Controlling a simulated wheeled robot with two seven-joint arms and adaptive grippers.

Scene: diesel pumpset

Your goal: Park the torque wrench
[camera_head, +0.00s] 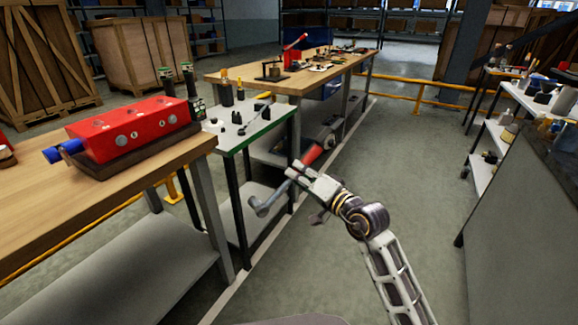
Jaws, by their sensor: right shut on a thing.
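My right gripper (298,173) reaches in from the lower right and is shut on the torque wrench. The wrench's red part (313,154) sticks out beyond the jaws to the upper right. A grey bent piece (266,206) shows on the lower left side of the jaws and seems to be part of the same tool. The wrench is held tilted over the aisle, in front of the small green-edged table (262,137) and apart from it as far as I can tell. My left gripper is not in view.
A wooden bench (40,215) at left bears a red engine block (135,128). Small parts and upright tools stand on the green-edged table. A farther wooden bench (243,82) holds more tools. A grey cabinet (530,220) stands at right. The aisle floor (405,165) between is clear.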

